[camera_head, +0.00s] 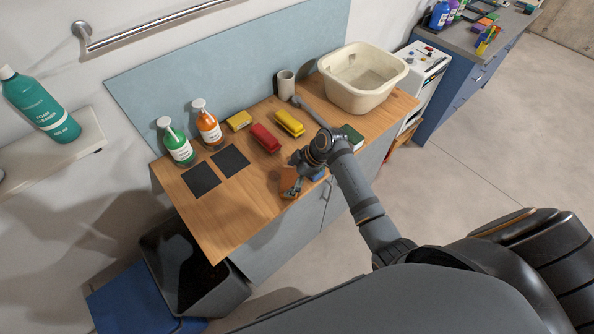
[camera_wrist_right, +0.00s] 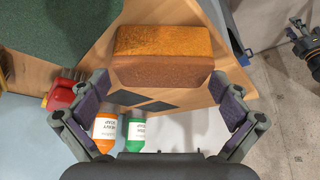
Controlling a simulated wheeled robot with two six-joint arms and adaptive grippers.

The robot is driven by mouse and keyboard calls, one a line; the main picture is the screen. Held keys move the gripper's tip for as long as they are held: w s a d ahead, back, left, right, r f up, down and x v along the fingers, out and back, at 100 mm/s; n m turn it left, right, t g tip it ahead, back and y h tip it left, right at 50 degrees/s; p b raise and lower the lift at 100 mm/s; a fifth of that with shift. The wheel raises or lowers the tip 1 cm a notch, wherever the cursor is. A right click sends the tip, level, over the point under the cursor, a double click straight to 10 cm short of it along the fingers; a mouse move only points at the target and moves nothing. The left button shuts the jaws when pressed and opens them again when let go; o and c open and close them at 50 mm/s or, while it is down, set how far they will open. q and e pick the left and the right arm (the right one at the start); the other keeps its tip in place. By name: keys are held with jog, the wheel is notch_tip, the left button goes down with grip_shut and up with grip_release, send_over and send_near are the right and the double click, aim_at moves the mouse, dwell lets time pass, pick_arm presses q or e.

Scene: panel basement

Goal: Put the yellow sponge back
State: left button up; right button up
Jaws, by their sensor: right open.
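A small yellow sponge (camera_head: 239,120) lies on the wooden counter in the head view, right of the orange bottle. My right gripper (camera_head: 297,178) is low over the counter's front part, away from that sponge. In the right wrist view, my right gripper's (camera_wrist_right: 163,118) fingers are spread wide with nothing between the tips. An orange-brown sponge-like block (camera_wrist_right: 162,58) lies just beyond them; it also shows beside the gripper in the head view (camera_head: 288,184). A dark jointed part at the wrist view's right edge may be my left gripper (camera_wrist_right: 309,48); its jaws are unclear.
A red brush (camera_head: 265,138) and a yellow brush (camera_head: 289,123) lie behind my gripper. Green (camera_head: 178,142) and orange (camera_head: 207,124) bottles, two dark pads (camera_head: 201,180), a grey cup (camera_head: 286,84) and a cream basin (camera_head: 362,78) share the counter (camera_head: 222,228). Its front-left corner is clear.

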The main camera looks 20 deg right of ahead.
jog(key=b+v, duration=0.1)
jog(key=v, duration=1)
jog(key=shift+b, duration=0.35)
jog(key=s+d+f+m+t+h, duration=0.1)
jog(key=s+d+f+m+h, duration=0.15)
jog(key=s+m, duration=0.45)
jog(key=s+d+f+m+h, duration=0.1)
jog(key=s+f+m+h, duration=0.3)
jog(key=s, duration=0.6)
jog(key=s+d+f+m+g+b, duration=0.1)
jog(key=s+d+f+b, duration=0.1)
jog(key=f, duration=1.4)
jog(key=s+d+f+b, duration=0.1)
jog(key=s+f+b, duration=0.1)
jog(key=f, duration=1.3)
jog(key=s+f+g+b, duration=0.1)
jog(key=s+f, duration=1.5)
jog(key=shift+s+d+m+b, duration=0.3)
jog(key=shift+s+d, duration=0.1)
jog(key=shift+d, duration=0.05)
